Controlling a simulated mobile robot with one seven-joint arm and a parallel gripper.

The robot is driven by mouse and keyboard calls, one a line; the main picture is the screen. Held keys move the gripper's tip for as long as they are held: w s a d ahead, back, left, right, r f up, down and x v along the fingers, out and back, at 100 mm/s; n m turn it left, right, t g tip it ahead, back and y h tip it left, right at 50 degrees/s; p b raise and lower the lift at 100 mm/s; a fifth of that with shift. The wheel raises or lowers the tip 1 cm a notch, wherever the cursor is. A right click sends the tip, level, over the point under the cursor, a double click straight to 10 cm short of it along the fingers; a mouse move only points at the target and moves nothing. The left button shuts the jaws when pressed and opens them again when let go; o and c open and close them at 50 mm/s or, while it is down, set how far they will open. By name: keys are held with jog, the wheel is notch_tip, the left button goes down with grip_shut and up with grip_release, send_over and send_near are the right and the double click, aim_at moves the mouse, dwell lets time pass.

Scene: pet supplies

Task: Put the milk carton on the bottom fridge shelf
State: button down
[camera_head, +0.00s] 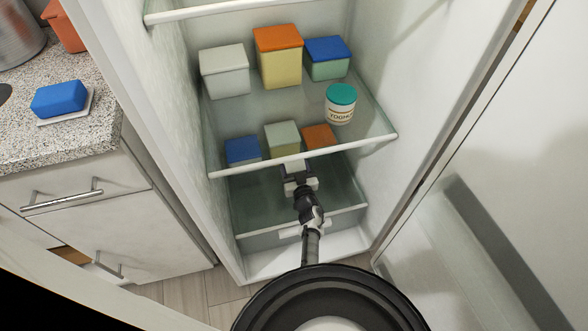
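I cannot make out a milk carton in this view. My gripper (298,177) reaches into the open fridge, in front of and just below the front edge of the glass shelf (225,168) that holds several containers. It is small and dark, with pale patches around it. I cannot tell whether these are its fingers or a held thing, nor whether it is open or shut. Below it is the bottom glass shelf (252,222), whose front part looks bare. My arm partly covers this shelf's front edge.
A white box (225,73), an orange-lidded box (280,60), a blue-lidded box (327,60) and a yogurt tub (340,106) stand on the glass shelf. Lidded boxes (283,140) show lower, toward the back. The fridge door (500,190) is open at right; a counter (85,135) stands left.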

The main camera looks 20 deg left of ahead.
jog(key=shift+w+f, duration=0.1)
jog(key=shift+f, duration=0.15)
jog(key=shift+c, duration=1.9)
grip_release()
jog(key=shift+f, duration=0.1)
